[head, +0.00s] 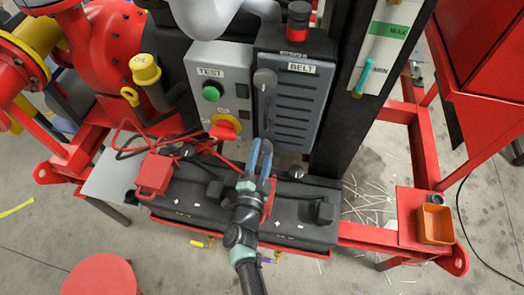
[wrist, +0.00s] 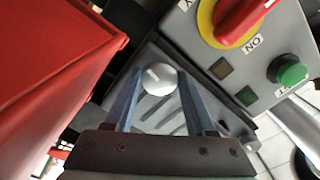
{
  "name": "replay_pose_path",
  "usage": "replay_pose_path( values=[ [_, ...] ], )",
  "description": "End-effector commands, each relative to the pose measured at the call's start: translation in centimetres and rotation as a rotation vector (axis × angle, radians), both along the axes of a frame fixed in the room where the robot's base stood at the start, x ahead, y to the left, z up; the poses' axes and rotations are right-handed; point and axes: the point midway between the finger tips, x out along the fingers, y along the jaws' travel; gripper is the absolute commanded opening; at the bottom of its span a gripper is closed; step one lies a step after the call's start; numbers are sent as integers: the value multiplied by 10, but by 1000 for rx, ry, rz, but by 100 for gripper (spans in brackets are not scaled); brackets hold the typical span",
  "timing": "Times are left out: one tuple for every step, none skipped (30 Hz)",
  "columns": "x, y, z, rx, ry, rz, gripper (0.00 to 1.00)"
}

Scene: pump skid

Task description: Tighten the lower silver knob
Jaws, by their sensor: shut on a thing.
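The lower silver knob (wrist: 158,78) shows in the wrist view as a round, pale metal head with a slot-like mark. It sits between the two blue-grey fingers of my gripper (wrist: 160,92), at the end of the slotted grey BELT cover (head: 293,105). My gripper (head: 261,146) is shut on this knob, with a finger on each side. In the head view my gripper reaches up to the bottom of the cover, and its fingers hide the knob. A grey round knob (head: 265,79) is higher on the cover, at its upper left.
A grey control box (head: 215,72) with a green button (head: 211,93) and a red rotary switch (head: 224,129) stands close left of the cover. A red padlock-shaped block (head: 154,174) lies left of my gripper. An orange bin (head: 435,224) stands at right.

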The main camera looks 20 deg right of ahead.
Motion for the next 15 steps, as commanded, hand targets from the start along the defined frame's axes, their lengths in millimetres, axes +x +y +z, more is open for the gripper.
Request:
replay_pose_path(
  values=[
    [0,0,0,-6,4,0,0],
    [0,0,0,-8,6,0,0],
    [0,0,0,-11,7,0,0],
    [0,0,0,-12,8,0,0],
    [0,0,0,-13,9,0,0],
    [0,0,0,-13,9,0,0],
    [0,0,0,-14,9,0,0],
    [0,0,0,-14,9,0,0],
    [0,0,0,-14,9,0,0],
    [0,0,0,-13,9,0,0],
    [0,0,0,-13,9,0,0],
    [0,0,0,-13,9,0,0],
    [0,0,0,-13,9,0,0],
    [0,0,0,-13,9,0,0],
    [0,0,0,-12,8,0,57]
  ],
)
